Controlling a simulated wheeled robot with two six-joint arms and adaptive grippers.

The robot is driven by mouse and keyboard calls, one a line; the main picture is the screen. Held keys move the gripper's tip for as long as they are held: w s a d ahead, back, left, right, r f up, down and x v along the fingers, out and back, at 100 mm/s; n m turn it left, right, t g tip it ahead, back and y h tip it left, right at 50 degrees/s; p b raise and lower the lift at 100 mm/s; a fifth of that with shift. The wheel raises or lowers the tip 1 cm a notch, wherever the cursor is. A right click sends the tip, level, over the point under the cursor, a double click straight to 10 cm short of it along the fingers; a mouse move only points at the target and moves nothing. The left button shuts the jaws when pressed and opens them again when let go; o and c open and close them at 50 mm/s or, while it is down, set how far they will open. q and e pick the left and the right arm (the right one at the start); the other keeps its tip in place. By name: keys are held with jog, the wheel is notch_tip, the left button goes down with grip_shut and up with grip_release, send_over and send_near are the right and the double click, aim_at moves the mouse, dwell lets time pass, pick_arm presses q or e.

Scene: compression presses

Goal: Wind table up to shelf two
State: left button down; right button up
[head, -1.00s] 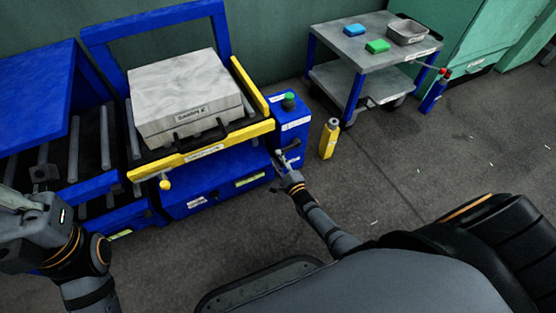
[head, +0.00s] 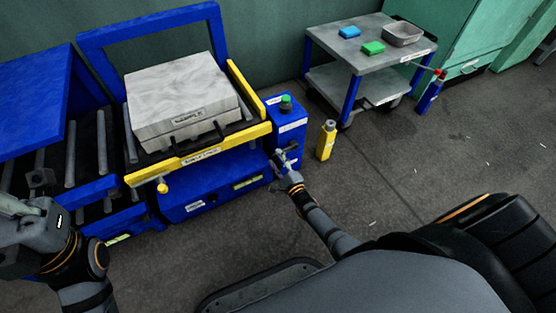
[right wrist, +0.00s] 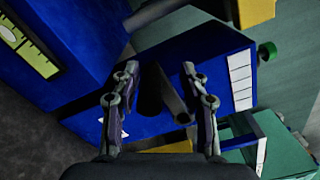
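The lift table (head: 200,157) has a yellow front edge and a blue frame, with a yellow-tipped knob hanging at its front left. A grey block-shaped mold (head: 182,95) lies on it. A blue post (head: 290,117) with a green knob stands at its right. My right gripper (head: 284,158) is at the lower front of this post. In the right wrist view its fingers (right wrist: 160,98) are apart, with a dark bar and a grey bar (right wrist: 172,92) between them; contact is not clear. My left gripper (head: 18,207) is at the left edge, its fingertips unclear.
A blue roller stand (head: 35,100) is on the left. A yellow bottle-like object (head: 326,140) stands on the floor right of the post. A grey cart (head: 345,50) with blue legs holds two small blocks and a tray.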

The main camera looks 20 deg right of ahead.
aim_at(282, 168)
jog(key=shift+s, duration=0.2)
jog(key=s, duration=0.7)
jog(key=shift+s+d, duration=0.1)
jog(key=shift+d, duration=0.15)
jog(key=shift+c, duration=0.5)
